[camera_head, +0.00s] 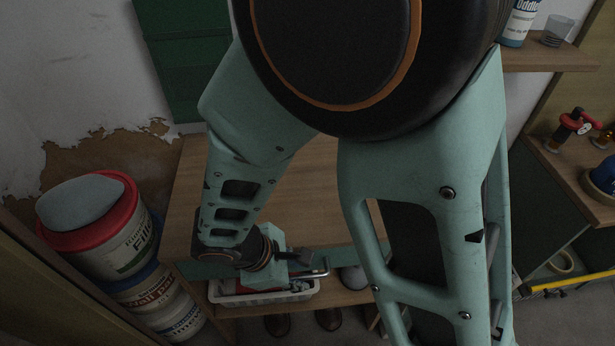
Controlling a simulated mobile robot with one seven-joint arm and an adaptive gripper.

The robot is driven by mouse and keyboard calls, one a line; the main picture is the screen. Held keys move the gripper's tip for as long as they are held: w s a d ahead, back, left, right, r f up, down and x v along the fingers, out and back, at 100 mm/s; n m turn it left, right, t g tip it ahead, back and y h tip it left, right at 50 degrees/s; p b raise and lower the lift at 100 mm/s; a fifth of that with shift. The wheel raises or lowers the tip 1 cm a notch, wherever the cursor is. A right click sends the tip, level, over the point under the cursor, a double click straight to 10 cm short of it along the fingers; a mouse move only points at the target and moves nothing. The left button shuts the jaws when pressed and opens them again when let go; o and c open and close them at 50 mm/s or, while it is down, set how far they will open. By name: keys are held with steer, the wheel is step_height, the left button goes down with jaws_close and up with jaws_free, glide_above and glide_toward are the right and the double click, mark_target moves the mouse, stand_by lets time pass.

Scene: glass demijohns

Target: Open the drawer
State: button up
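A wooden table (310,190) stands in the middle of the head camera view, partly behind my arm. Under the front edge of its top runs a dark green drawer front (208,269). A metal bar handle (318,273) shows on it, just right of my gripper. My gripper (303,265) is small and dark in this view, at the front of the drawer beside the handle. Its fingers are mostly hidden, so I cannot tell whether they touch or enclose the handle. I see no clear gap between the drawer front and the tabletop.
A white basket (262,297) sits on a shelf below the drawer. Stacked buckets (110,235) stand close on the left. Shoes (328,320) lie on the floor beneath. A bench with a red-handled tool (572,125) is at right. A shelf (548,57) holds a bottle and glass.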

steer(key=shift+w+d+f, duration=0.15)
steer(key=shift+d+f, duration=0.1)
steer(key=shift+f, duration=0.4)
jaws_close()
